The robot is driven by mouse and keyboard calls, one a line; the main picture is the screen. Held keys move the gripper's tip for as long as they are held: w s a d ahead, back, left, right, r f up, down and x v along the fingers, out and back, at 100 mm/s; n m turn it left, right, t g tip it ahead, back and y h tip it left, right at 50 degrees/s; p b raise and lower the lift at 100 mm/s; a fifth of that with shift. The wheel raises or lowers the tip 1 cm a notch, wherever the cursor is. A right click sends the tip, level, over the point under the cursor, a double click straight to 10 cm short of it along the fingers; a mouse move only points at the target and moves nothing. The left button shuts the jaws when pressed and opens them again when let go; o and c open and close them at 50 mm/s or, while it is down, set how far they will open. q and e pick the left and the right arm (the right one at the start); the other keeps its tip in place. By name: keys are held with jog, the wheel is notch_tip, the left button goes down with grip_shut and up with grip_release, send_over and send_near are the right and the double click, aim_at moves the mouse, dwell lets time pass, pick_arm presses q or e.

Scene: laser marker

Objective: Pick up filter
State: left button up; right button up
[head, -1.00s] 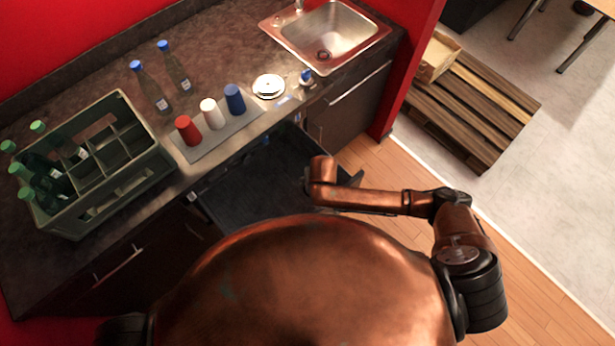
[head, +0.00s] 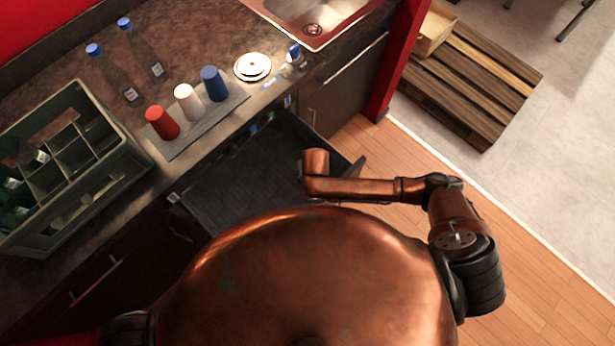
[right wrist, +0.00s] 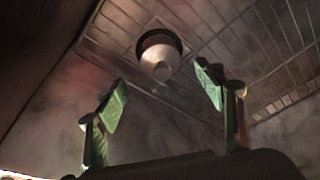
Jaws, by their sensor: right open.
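No object is clearly recognisable as the filter. In the right wrist view, a small round object (right wrist: 159,55) with a dark ring and a pale cone-like lower part shows beyond my right gripper (right wrist: 165,85), against a dark surface with grid lines. I cannot tell whether it is the filter. The green-tipped fingers are spread apart with nothing between them, and the object is apart from them. In the head view, my copper right arm reaches over the right side of an open drawer (head: 235,185); its gripper is hidden there. My left gripper is out of view.
On the counter stand a green crate (head: 20,232) with bottles, two blue-capped bottles (head: 118,80), red (head: 162,123), white (head: 189,104) and blue (head: 214,84) cups, and stacked white dishes (head: 252,66). A sink (head: 290,12) is behind. Wooden floor (head: 420,235) is clear at right.

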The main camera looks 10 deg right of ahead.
jog(key=shift+w+f, duration=0.1)
jog(key=shift+f, duration=0.5)
jog(key=b+x, duration=0.2)
jog(key=x, duration=0.3)
jog(key=shift+a, duration=0.15)
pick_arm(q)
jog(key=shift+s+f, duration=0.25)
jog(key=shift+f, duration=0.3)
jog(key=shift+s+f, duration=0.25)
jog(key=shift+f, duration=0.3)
pick_arm(e)
jog(key=c, duration=1.3)
